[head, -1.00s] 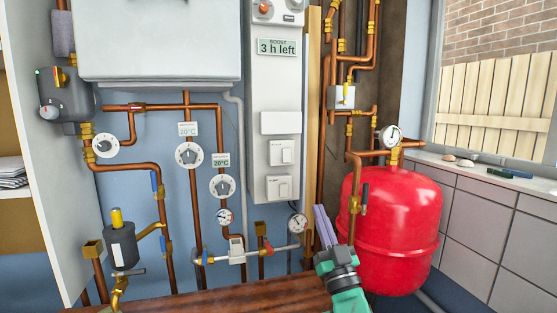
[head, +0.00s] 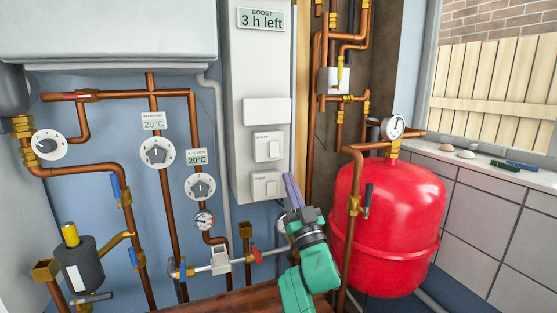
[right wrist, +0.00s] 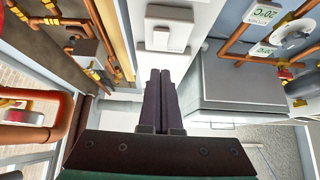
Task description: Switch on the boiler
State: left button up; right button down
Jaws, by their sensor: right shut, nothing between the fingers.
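A white boiler casing (head: 110,30) hangs at the upper left in the head view. Beside it is a tall white control panel (head: 245,80). The panel carries an upper switch (head: 268,147) and a lower switch (head: 266,186); their small labels are hard to read. My right gripper (head: 291,182) is shut and empty, its fingers pointing up just right of the lower switch; I cannot tell whether they touch the panel. In the right wrist view the shut fingers (right wrist: 160,75) point towards the white panel (right wrist: 165,60). My left gripper is not in view.
A red tank (head: 390,225) stands right of my right arm, with a gauge (head: 393,127) above it. Copper pipes, dials (head: 157,152) and valves cover the wall left of the panel. A wooden surface (head: 255,301) lies below.

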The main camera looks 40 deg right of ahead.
aim_at(275, 152)
jog(key=w+r, duration=0.1)
jog(key=w, duration=0.1)
jog(key=w+d+r+p, duration=0.1)
jog(key=w, duration=0.1)
jog(key=w+d+r+p, duration=0.1)
jog(key=w, duration=0.1)
jog(key=shift+w+d, duration=0.2)
jog(key=shift+w, duration=0.2)
jog(key=shift+w+d+f, duration=0.15)
jog(key=shift+w+f, duration=0.05)
jog(key=shift+w, duration=0.2)
